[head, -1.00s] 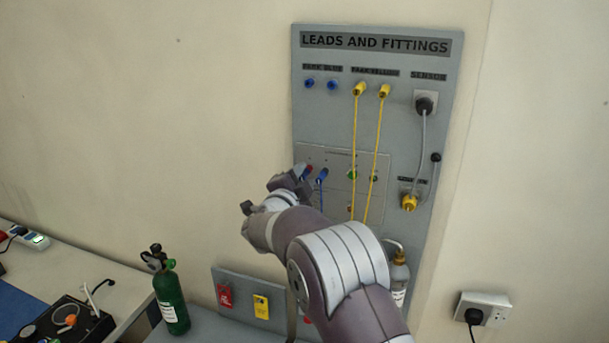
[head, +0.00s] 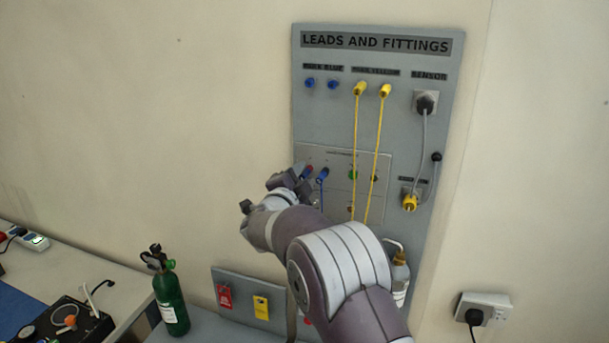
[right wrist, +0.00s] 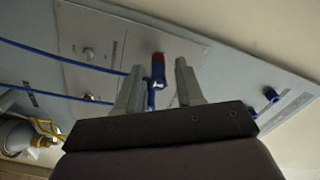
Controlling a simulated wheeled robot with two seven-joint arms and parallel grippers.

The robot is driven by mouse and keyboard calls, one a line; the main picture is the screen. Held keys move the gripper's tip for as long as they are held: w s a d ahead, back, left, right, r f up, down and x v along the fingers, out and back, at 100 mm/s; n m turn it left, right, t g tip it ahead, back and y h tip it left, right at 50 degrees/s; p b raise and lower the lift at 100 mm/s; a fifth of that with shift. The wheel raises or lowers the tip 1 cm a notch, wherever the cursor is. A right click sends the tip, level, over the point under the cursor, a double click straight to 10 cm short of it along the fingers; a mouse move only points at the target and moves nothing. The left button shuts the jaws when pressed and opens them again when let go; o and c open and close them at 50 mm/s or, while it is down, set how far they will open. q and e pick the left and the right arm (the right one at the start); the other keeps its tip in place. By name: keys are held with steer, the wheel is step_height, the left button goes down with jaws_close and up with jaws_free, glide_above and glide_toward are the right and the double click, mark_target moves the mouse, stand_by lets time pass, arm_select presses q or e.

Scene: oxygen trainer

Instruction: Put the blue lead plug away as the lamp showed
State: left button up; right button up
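My right gripper (head: 288,183) is at the left edge of the wall panel's lower plate, close to a blue lead plug. In the right wrist view, its two fingers (right wrist: 160,88) stand apart on either side of a blue lead plug (right wrist: 157,72) with a red part at its far end. A gap shows between the plug and the right finger; contact on the left is unclear. A second blue plug (head: 322,174) sits just right of the gripper in the head view. Two blue park fittings (head: 309,83) (head: 333,84) are at the panel's top left. My left gripper is not in view.
Two yellow leads (head: 378,150) hang from the yellow park fittings. The plate has a green round fitting (head: 352,175). A grey sensor lead (head: 425,130) hangs at right. A green cylinder (head: 170,300) stands below left. Wall left of the panel is clear.

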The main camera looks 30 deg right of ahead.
mark_target(302, 177)
steer(key=shift+d, duration=0.1)
jaws_close()
steer(key=shift+b+v, duration=0.4)
steer(key=shift+v, duration=1.25)
steer(key=shift+s+a+f, duration=0.1)
steer(key=shift+s+a, duration=0.2)
steer(key=shift+a, duration=0.1)
steer(key=shift+s+a, duration=0.35)
